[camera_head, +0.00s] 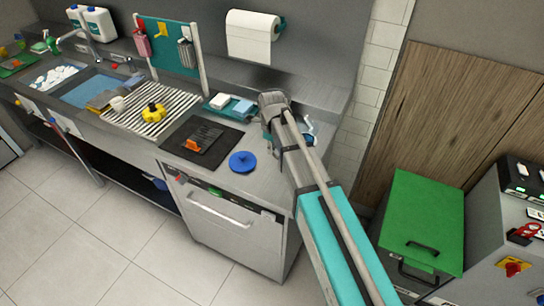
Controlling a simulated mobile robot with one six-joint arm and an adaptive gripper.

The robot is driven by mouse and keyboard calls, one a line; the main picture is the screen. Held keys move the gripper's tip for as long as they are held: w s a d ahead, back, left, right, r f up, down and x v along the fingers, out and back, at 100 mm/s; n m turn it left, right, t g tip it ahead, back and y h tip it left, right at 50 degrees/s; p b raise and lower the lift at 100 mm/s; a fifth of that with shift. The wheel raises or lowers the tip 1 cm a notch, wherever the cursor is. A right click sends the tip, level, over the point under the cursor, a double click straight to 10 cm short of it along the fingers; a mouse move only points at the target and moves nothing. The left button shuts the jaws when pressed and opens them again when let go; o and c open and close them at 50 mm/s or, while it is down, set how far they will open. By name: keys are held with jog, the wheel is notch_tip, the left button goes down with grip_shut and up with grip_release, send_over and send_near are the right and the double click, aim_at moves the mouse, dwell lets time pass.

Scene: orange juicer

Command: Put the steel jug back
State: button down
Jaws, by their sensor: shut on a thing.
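I cannot make out a steel jug with certainty. A small grey item (186,54) hangs on the right of the teal back panel and is too small to identify. My arm reaches from the lower right up over the right end of the counter, with a grey joint near the wall. My gripper's fingers cannot be made out, and neither can anything between them. The arm hides part of the counter's right end.
The steel counter holds a black mat (203,141), a blue disc (242,162), a teal tray (232,107) and a yellow item (153,110) on a striped rack (130,122). A paper roll (252,38) hangs behind. A green-lidded bin (424,215) stands right.

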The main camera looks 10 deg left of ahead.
dwell(0.3)
jog(key=shift+w+a+f+b, duration=0.1)
jog(key=shift+w+f+b, duration=0.4)
jog(key=shift+f+b, duration=0.25)
jog(key=shift+s+f+b, duration=0.1)
jog(key=shift+f+b, duration=1.15)
jog(key=shift+f, duration=0.1)
jog(key=c, duration=0.6)
grip_release()
jog(key=shift+c, duration=0.2)
jog(key=shift+r, duration=0.2)
notch_tip(320, 180, up, 12)
jog(key=p, duration=1.2)
